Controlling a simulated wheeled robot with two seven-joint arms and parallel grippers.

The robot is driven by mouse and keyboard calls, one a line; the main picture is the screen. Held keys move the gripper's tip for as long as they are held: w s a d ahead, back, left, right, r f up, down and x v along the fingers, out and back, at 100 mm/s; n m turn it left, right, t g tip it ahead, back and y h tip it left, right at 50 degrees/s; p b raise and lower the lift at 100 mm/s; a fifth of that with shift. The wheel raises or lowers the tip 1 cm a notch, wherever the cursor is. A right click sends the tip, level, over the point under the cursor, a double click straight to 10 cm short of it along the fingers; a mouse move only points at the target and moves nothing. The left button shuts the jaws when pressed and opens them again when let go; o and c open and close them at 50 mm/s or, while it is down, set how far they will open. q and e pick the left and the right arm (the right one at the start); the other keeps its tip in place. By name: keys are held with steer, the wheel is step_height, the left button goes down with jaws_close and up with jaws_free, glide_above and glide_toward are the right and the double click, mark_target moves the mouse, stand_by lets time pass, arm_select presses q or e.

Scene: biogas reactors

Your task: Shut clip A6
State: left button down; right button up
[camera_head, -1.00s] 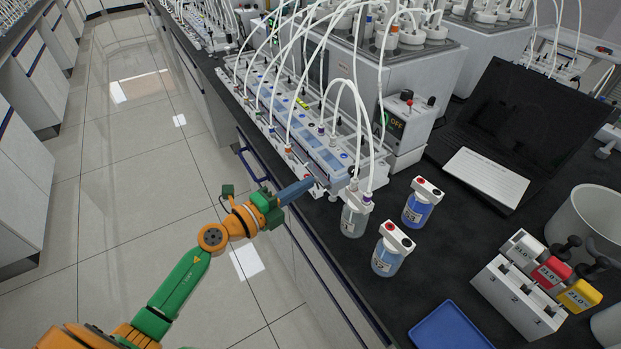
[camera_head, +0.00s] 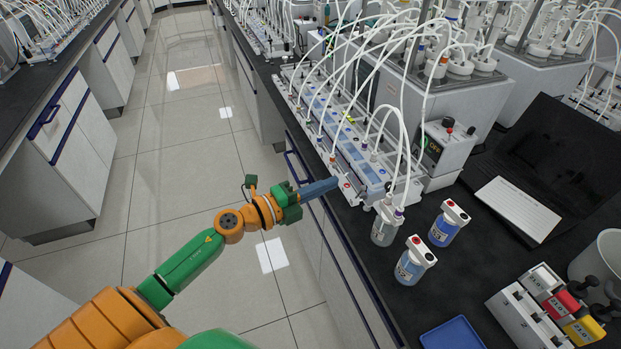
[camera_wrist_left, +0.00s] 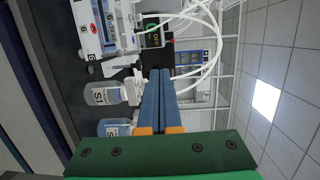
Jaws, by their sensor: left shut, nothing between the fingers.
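My left gripper (camera_head: 335,183) is shut with nothing between its long blue fingers. In the head view its tip is beside the near end of the long white rack (camera_head: 342,150), at the bench's front edge. Contact cannot be told. In the left wrist view the shut fingers (camera_wrist_left: 160,76) point toward white tubing and the equipment. Small coloured clips and white tubes line the rack; their labels are too small to read, so I cannot tell which clip is A6. My right gripper is out of view.
A laptop (camera_head: 545,170), a blue tray (camera_head: 452,335) and a block holder (camera_head: 525,322) are further right. The floor aisle on the left is clear.

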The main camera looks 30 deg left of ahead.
arm_select(q)
steer(key=s+r, duration=0.1)
steer(key=s+a+r, duration=0.1)
steer(key=r, duration=0.1)
steer(key=shift+s+a, duration=0.15)
steer(key=shift+a, duration=0.05)
